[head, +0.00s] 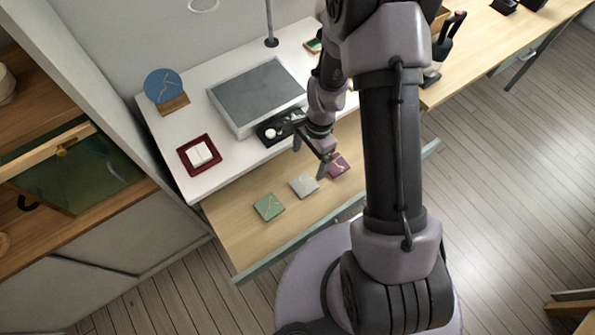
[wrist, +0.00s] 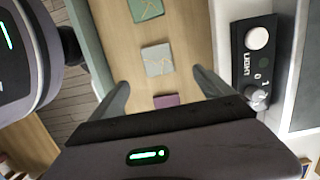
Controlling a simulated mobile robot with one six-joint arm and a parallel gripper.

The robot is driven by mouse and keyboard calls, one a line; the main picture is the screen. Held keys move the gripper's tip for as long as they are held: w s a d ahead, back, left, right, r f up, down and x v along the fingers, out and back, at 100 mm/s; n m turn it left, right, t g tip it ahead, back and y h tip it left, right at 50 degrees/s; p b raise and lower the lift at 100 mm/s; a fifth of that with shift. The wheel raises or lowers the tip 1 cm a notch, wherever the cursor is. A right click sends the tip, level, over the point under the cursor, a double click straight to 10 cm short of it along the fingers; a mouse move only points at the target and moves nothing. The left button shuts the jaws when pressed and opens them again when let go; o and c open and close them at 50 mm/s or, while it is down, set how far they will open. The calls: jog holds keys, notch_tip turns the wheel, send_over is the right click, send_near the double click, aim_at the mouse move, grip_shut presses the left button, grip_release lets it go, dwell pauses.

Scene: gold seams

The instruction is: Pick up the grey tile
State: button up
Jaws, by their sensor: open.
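The grey tile (head: 303,185) is a small square with gold seams, lying flat in the open wooden drawer (head: 235,222). It sits between a green tile (head: 269,206) and a purple tile (head: 337,165). In the wrist view the grey tile (wrist: 157,60) lies ahead of my fingers, between the green tile (wrist: 146,9) and the purple tile (wrist: 166,101). My gripper (head: 311,165) is open and empty, above the drawer near the grey and purple tiles. In the wrist view its fingers (wrist: 160,82) are spread wide, with the purple tile between them, partly hidden by the gripper body.
The white tabletop (head: 165,150) overhangs the drawer's back. It bears a grey-topped light box (head: 258,95), a black switch panel (wrist: 254,60), a dark red tray (head: 186,160) with white pieces and a blue disc (head: 163,86) on a stand. The drawer front (head: 290,247) borders the near side.

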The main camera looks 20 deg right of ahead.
jog(key=b, duration=0.2)
send_over(304, 184)
jog(key=f, duration=0.4)
jog(key=w+f, duration=0.1)
jog(key=f, duration=0.1)
jog(key=shift+d+f, duration=0.3)
jog(key=shift+f, duration=0.05)
jog(key=f+b, duration=0.1)
jog(key=f, duration=0.1)
jog(key=f+b, duration=0.1)
jog(key=s+f+b, duration=0.1)
jog(key=f, duration=0.1)
jog(key=shift+a+f+b, duration=0.15)
jog(key=shift+f+b, duration=0.15)
jog(key=shift+b, duration=0.05)
jog(key=shift+r, duration=0.15)
jog(key=c, duration=1.6)
